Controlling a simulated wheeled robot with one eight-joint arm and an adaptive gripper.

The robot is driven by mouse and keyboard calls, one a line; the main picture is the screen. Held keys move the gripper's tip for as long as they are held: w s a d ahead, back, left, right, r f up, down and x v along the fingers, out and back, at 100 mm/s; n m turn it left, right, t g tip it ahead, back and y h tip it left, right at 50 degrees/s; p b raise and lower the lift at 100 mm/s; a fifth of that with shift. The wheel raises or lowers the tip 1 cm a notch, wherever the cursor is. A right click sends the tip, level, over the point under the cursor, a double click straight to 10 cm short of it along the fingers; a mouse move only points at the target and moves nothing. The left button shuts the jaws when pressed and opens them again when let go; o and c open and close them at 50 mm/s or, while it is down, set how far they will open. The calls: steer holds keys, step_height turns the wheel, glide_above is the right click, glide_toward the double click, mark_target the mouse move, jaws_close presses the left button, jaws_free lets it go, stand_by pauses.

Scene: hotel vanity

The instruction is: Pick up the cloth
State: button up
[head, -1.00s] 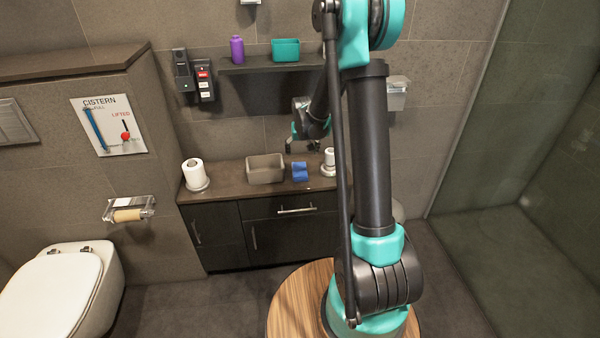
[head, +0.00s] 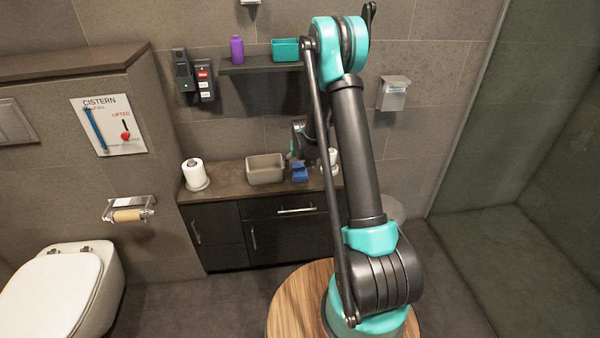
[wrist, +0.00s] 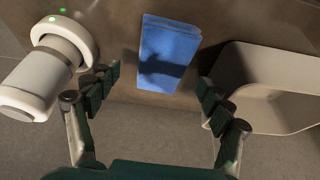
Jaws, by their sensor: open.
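The beige bin (head: 266,169) stands close left of the cloth. A shelf (head: 262,68) with a purple bottle (head: 237,49) and teal box (head: 285,49) hangs above.

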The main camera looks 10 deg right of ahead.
mark_target(300, 169)
steer(key=shift+x, duration=1.4)
steer(key=c, duration=1.2)
steer(key=shift+r, duration=0.15)
step_height(300, 169, up, 20)
steer(key=shift+f, duration=0.1)
